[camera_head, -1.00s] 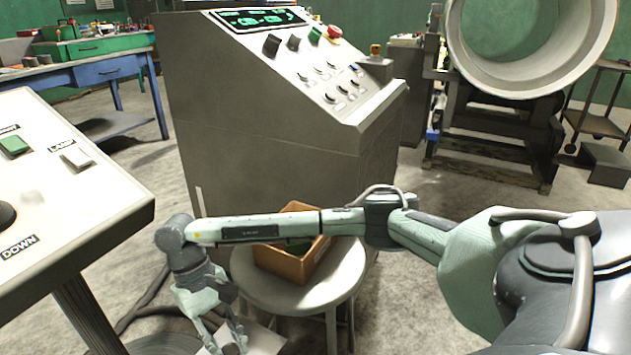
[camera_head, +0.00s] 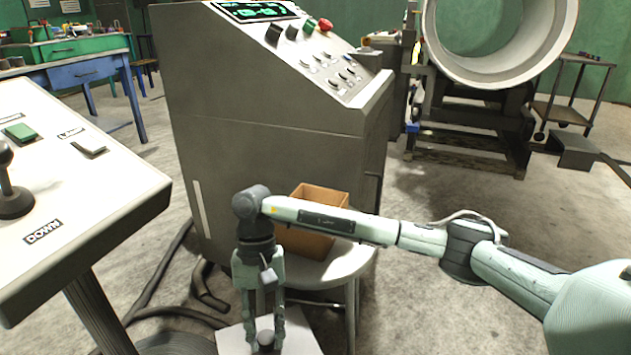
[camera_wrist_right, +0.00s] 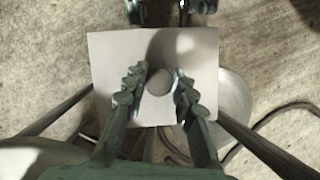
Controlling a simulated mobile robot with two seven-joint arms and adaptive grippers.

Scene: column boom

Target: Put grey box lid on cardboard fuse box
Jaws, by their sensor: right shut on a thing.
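The grey box lid (camera_head: 298,334) is a flat, pale square plate with a round knob (camera_head: 265,338). My right gripper (camera_head: 264,340) is shut on the knob and holds the lid at the bottom of the head view. In the right wrist view, the lid (camera_wrist_right: 110,50) lies beyond the fingertips (camera_wrist_right: 160,85), with the knob between them. The cardboard fuse box (camera_head: 325,196) is brown and open-topped. It stands on a round stool, up and right of the lid in the head view; my right arm hides part of it. My left gripper is out of view.
The stool (camera_head: 345,262) stands close to a large grey control console (camera_head: 270,150). A slanted panel with a joystick (camera_head: 100,200) is at left. Dark cables (camera_head: 160,270) lie on the floor. Open floor is at right, before a machine with a big ring (camera_head: 500,85).

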